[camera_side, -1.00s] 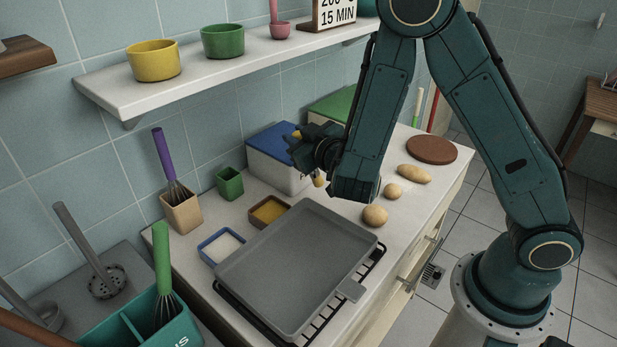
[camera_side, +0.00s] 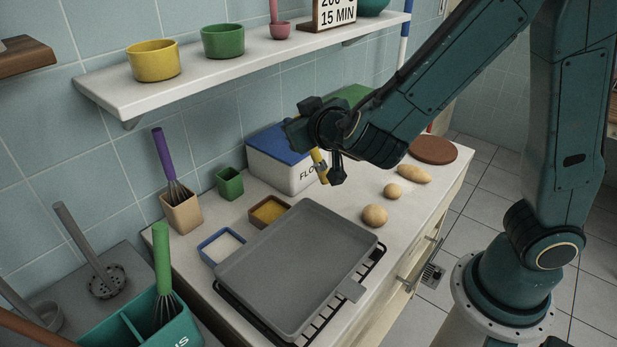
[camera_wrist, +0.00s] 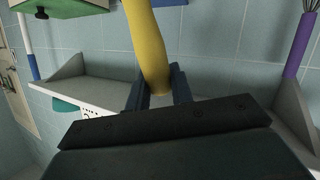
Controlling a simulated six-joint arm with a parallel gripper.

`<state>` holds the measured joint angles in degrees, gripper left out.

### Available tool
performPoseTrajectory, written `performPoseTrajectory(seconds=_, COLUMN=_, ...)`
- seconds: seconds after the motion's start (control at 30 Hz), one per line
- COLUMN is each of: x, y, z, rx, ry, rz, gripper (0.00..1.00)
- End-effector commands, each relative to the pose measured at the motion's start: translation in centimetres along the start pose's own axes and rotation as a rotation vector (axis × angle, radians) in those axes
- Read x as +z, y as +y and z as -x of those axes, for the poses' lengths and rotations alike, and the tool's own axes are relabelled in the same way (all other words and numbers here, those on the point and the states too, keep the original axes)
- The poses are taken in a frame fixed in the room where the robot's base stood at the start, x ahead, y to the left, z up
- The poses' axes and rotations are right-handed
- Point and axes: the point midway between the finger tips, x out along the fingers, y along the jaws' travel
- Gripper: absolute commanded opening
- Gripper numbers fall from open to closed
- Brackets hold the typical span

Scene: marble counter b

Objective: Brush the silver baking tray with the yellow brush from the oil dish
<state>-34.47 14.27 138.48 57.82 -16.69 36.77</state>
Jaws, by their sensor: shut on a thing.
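My gripper (camera_side: 322,158) is shut on the yellow brush (camera_side: 319,164) and holds it in the air in front of the flour box. The brush handle also shows between my fingers in the wrist view (camera_wrist: 147,45); its bristles cannot be made out clearly. The silver baking tray (camera_side: 295,265), grey and empty, lies on a black rack on the counter, below and to the left of my gripper. The oil dish (camera_side: 268,211), brown and square with yellow oil, sits behind the tray's far left edge. The brush is apart from both.
A blue-rimmed dish of white stuff (camera_side: 221,245) stands beside the oil dish. A flour box (camera_side: 283,165) with a blue lid stands behind. Potatoes (camera_side: 375,215) and a brown round board (camera_side: 433,150) lie to the right. A shelf (camera_side: 250,60) overhangs the back.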

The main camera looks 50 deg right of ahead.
Motion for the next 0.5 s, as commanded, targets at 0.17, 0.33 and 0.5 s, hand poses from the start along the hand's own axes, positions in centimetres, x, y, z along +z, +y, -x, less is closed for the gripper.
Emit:
performPoseTrajectory(seconds=0.17, x=-0.9, y=-0.2, z=3.2, rx=0.000, ry=-0.060, rz=-0.025, gripper=0.00)
performPoseTrajectory(seconds=0.33, x=-0.9, y=-0.3, z=6.7, rx=-0.012, ry=-0.126, rz=-0.040, gripper=0.00)
performPoseTrajectory(seconds=0.5, x=-0.4, y=-0.3, z=9.7, rx=-0.039, ry=-0.180, rz=-0.046, gripper=0.00)
